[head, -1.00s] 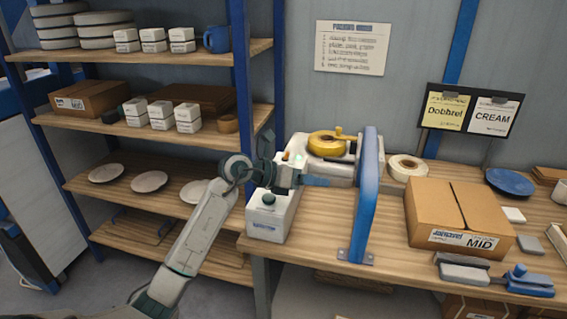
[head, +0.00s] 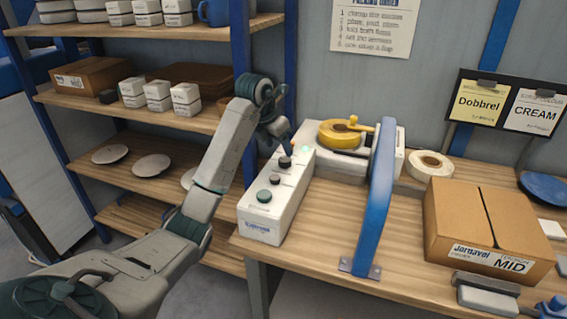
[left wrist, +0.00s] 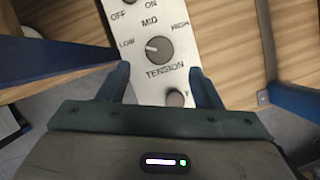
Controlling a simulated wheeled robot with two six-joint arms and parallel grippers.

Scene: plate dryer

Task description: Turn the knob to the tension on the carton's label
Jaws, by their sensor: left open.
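The tension knob (left wrist: 160,50) is a dark round dial on a white panel in the left wrist view. LOW, MID and HIGH are printed around it, and its white mark points left, towards LOW. In the head view it appears to be the dark knob (head: 285,162) on the white control box (head: 262,226). My left gripper (left wrist: 158,73) is open and empty, its fingers either side of the panel, with the knob between and slightly beyond the tips. The carton (head: 478,225) on the bench has a label (head: 500,260) reading MID. My right gripper is out of view.
A blue arch (head: 382,195) stands right of the box, with a yellow tape reel (head: 340,133) behind. A sign (head: 505,103) reads Dobbrel and CREAM. Shelves (head: 150,58) stand left.

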